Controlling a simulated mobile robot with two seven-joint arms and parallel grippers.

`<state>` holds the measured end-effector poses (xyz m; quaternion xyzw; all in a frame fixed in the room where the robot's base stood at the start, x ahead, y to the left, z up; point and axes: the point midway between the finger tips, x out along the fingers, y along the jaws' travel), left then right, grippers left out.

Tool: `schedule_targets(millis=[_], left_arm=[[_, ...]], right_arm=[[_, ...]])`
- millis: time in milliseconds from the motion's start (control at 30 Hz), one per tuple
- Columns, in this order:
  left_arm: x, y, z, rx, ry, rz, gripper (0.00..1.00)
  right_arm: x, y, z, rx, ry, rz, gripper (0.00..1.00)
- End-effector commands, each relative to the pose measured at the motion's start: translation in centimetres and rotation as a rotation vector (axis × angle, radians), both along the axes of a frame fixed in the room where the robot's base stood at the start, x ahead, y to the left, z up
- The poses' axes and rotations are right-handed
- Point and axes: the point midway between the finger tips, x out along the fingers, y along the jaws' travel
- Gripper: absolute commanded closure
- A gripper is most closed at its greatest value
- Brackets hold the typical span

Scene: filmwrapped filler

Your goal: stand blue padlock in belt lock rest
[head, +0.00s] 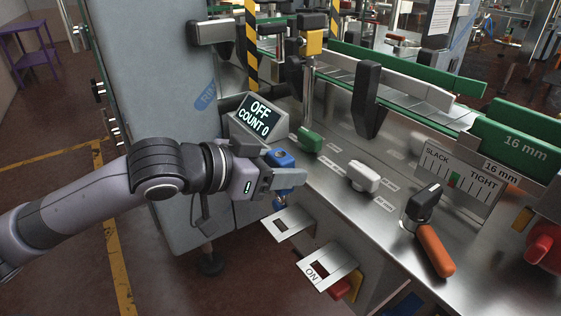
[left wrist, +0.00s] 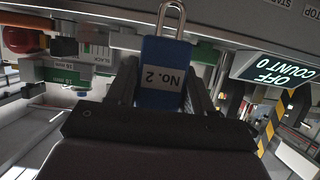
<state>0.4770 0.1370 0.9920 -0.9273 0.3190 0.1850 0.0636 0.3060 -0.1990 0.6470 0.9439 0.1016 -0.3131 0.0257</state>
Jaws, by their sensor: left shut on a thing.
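My left gripper (head: 284,179) is shut on the blue padlock (head: 287,187), beside the machine's front edge. In the left wrist view the padlock (left wrist: 160,72) sits between the two fingers, with a white "No. 2" label and a steel shackle pointing away from the gripper. In the head view the fingers hide much of the padlock. I cannot read which one is the belt lock rest. My right gripper is not in view.
A display (head: 258,117) reading "OFF COUNT 0" stands just behind the gripper. Red and yellow parts (head: 346,288) show under the "ON" plate. An orange-handled lever (head: 436,252) is at right.

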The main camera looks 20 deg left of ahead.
Motion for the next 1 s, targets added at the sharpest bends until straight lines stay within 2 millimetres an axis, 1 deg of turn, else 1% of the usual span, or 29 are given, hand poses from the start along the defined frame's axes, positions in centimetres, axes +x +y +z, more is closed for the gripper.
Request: schedule_targets(millis=[33, 200, 400, 700, 1000], left_arm=[[0.0, 0.0, -0.5, -0.001, -0.001, 0.0, 0.84], [0.0, 0.0, -1.5, -0.001, -0.002, 0.0, 0.84], [0.0, 0.0, -2.7, -0.002, -0.001, -0.001, 0.84], [0.0, 0.0, -4.5, -0.001, -0.002, -0.001, 0.84], [0.0, 0.0, -6.3, -0.002, -0.001, -0.001, 0.84]], right_arm=[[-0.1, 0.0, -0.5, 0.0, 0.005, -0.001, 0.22], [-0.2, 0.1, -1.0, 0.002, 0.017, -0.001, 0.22], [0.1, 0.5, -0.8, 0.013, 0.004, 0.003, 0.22], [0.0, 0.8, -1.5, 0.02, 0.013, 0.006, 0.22], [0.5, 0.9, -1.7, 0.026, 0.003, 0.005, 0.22]])
